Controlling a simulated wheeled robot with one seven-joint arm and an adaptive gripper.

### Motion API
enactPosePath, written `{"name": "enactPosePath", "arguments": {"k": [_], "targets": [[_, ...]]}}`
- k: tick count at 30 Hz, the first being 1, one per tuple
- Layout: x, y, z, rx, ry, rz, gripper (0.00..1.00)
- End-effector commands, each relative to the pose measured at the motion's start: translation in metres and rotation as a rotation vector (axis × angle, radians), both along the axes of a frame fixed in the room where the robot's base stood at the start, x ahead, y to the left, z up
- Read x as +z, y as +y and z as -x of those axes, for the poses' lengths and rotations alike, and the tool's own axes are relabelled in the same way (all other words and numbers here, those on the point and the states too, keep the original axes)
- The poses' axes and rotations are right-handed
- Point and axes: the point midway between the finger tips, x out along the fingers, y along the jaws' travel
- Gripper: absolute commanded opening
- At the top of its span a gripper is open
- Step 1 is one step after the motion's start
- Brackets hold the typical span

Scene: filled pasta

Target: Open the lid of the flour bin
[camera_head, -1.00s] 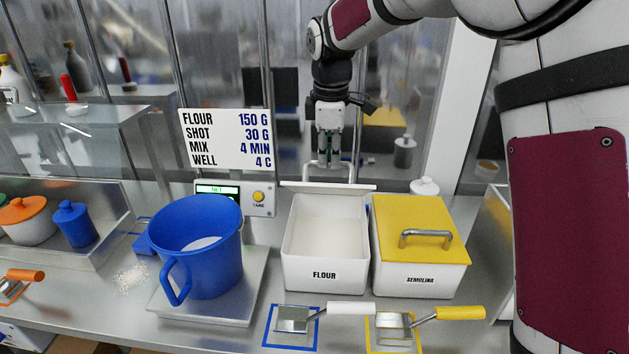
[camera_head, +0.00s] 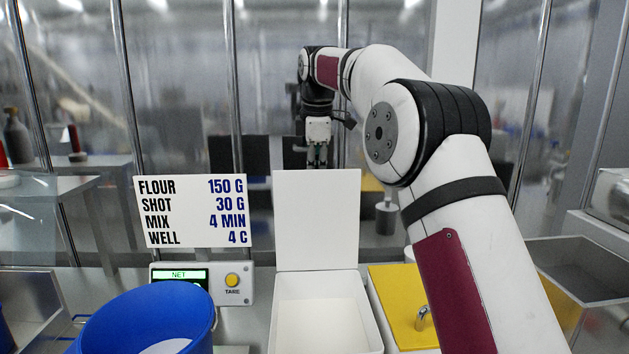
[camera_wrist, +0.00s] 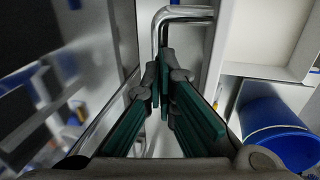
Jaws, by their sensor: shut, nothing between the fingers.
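The flour bin (camera_head: 325,315) is a white box at the lower middle of the head view, open at the top; its inside looks pale. Its white lid (camera_head: 317,220) stands upright at the back edge of the bin. My gripper (camera_head: 317,164) is behind the lid's top edge, and its fingertips are partly hidden there. In the wrist view my gripper (camera_wrist: 166,75) has its green-padded fingers together with nothing between them. The bent metal handle (camera_wrist: 183,13) is just beyond the fingertips; I cannot tell whether they touch it.
The yellow-lidded semolina bin (camera_head: 392,295) is right of the flour bin, partly behind my arm. A glass partition is at the back.

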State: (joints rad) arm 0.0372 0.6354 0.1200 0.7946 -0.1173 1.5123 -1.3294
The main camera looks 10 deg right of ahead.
Motion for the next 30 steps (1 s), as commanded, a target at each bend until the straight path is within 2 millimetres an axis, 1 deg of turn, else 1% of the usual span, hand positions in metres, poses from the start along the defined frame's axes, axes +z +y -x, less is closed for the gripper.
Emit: {"name": "enactPosePath", "arguments": {"k": [1,4,7,19,22,30], "targets": [[-0.017,0.0,0.0,0.001,0.042,-0.001,0.02],[-0.016,0.001,0.002,0.001,0.042,-0.001,0.25],[-0.015,0.001,0.002,0.001,0.041,-0.002,0.32],[-0.012,0.001,0.001,0.001,0.031,-0.001,0.33],[-0.014,0.001,0.002,0.002,0.037,-0.002,0.33],[-0.005,0.006,0.008,0.0,0.034,-0.002,0.33]]}}
